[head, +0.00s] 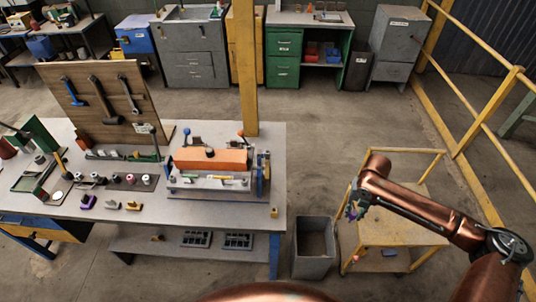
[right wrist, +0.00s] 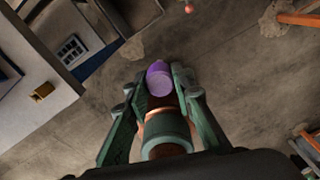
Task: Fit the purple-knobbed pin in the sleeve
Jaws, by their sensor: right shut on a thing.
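My right gripper (head: 352,208) hangs in the air right of the workbench, near the yellow cart. In the right wrist view its green fingers (right wrist: 159,84) are closed on the purple-knobbed pin (right wrist: 158,76). The purple knob shows between the fingertips, and the rest of the pin is largely hidden. The pin is small and hard to make out in the head view. I cannot tell which part is the sleeve. A fixture with an orange block (head: 211,159) stands on the bench, far left of the gripper. My left gripper is not in view.
The grey workbench (head: 240,210) carries a tool board (head: 103,98), a tray of small knobbed parts (head: 110,182) and a purple piece (head: 87,201). A grey bin (head: 314,262) stands between bench and yellow cart (head: 400,232). A yellow post (head: 245,70) rises behind the bench.

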